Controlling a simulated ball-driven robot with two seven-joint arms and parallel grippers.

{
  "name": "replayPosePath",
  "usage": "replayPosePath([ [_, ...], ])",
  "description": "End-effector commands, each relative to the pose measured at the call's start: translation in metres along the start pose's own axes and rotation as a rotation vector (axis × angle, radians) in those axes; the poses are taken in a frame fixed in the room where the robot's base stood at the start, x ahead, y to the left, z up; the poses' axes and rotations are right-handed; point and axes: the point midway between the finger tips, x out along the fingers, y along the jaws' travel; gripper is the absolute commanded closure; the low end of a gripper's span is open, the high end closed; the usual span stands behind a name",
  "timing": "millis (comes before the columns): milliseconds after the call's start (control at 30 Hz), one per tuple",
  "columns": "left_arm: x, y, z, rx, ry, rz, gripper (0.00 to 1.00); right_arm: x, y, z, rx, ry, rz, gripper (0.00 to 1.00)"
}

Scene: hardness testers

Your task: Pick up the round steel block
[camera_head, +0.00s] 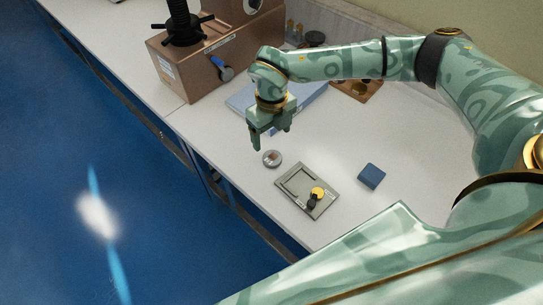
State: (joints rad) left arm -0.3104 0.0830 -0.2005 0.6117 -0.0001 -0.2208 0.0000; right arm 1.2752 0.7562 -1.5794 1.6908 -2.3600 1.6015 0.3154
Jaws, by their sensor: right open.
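The round steel block (272,159) is a small grey disc with a reddish mark on top. It lies flat on the white bench, near the front edge. My right gripper (264,143) points down just above and beside the block, a little behind it in the picture. It is open and nothing shows between its fingers. The fingertips look apart from the block, though the exact gap is hard to tell. My left gripper is not in view.
A grey tray (286,187) with a yellow and a black piece lies in front of the block. A dark blue box (371,176) sits to the right. A blue folder-like item (310,103) lies behind my gripper. A brown tester (190,66) stands at the back left.

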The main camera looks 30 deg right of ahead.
Motion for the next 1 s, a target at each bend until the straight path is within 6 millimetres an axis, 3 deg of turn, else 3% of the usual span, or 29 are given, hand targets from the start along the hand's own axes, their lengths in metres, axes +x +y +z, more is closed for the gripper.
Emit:
replayPosePath([
  [33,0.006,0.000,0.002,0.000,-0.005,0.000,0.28,0.016,0.000,-0.001,0.000,0.005,0.001,0.24],
  [100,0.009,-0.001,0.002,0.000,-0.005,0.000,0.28,0.030,0.001,-0.001,0.000,0.004,0.001,0.24],
  [433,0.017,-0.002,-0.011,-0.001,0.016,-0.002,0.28,0.057,0.000,0.000,0.000,0.002,0.001,0.24],
  [633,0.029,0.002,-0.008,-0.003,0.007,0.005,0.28,0.091,-0.001,0.000,-0.001,0.004,0.002,0.24],
  [900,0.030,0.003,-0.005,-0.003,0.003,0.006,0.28,0.098,-0.002,0.001,0.000,-0.001,0.001,0.24],
  [933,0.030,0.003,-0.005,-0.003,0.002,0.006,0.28,0.098,-0.002,0.001,0.000,-0.001,0.001,0.27],
  [1000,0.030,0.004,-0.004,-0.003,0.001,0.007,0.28,0.097,-0.002,0.001,0.000,-0.001,0.001,0.46],
])
